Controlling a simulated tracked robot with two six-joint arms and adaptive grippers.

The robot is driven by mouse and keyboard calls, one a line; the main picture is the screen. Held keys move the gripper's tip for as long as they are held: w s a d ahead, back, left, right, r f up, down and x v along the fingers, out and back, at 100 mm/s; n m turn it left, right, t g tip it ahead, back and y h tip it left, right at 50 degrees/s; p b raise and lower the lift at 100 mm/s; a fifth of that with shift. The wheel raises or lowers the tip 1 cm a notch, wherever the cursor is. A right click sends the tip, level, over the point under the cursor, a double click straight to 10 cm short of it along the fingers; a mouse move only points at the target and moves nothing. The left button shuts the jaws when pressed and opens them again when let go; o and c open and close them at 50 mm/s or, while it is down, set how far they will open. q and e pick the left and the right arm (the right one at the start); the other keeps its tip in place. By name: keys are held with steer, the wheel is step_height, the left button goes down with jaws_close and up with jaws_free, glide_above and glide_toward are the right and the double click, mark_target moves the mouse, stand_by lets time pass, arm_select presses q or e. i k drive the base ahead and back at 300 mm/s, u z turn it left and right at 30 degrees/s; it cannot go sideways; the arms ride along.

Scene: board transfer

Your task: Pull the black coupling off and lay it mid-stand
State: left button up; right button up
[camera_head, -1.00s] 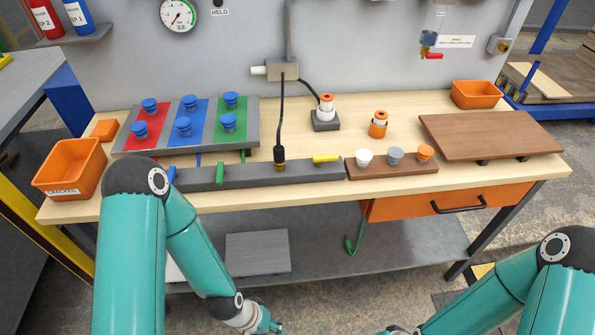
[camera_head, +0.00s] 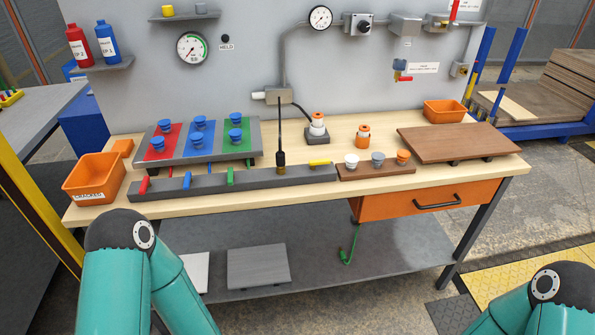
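The black coupling (camera_head: 280,158) sits upright on a brass fitting (camera_head: 281,169) on the long grey stand (camera_head: 258,181). A black cable (camera_head: 280,125) runs up from it to a grey box on the wall. Red (camera_head: 144,186), blue (camera_head: 187,180) and green (camera_head: 230,176) pieces stand along the left part of the stand, and a yellow piece (camera_head: 320,163) lies near its right end. Both of my grippers are below the picture; only parts of my two arms show at the bottom left and bottom right, well short of the coupling.
Behind the stand is a board with red, blue and green strips and blue knobs (camera_head: 236,135). A brown block (camera_head: 374,171) with three knobs adjoins the stand's right end. Orange bins (camera_head: 95,181) (camera_head: 444,111) stand at both bench ends. A wooden board (camera_head: 465,144) lies at right.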

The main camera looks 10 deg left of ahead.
mark_target(324, 155)
steer(key=u, duration=0.15)
steer(key=i, duration=0.85)
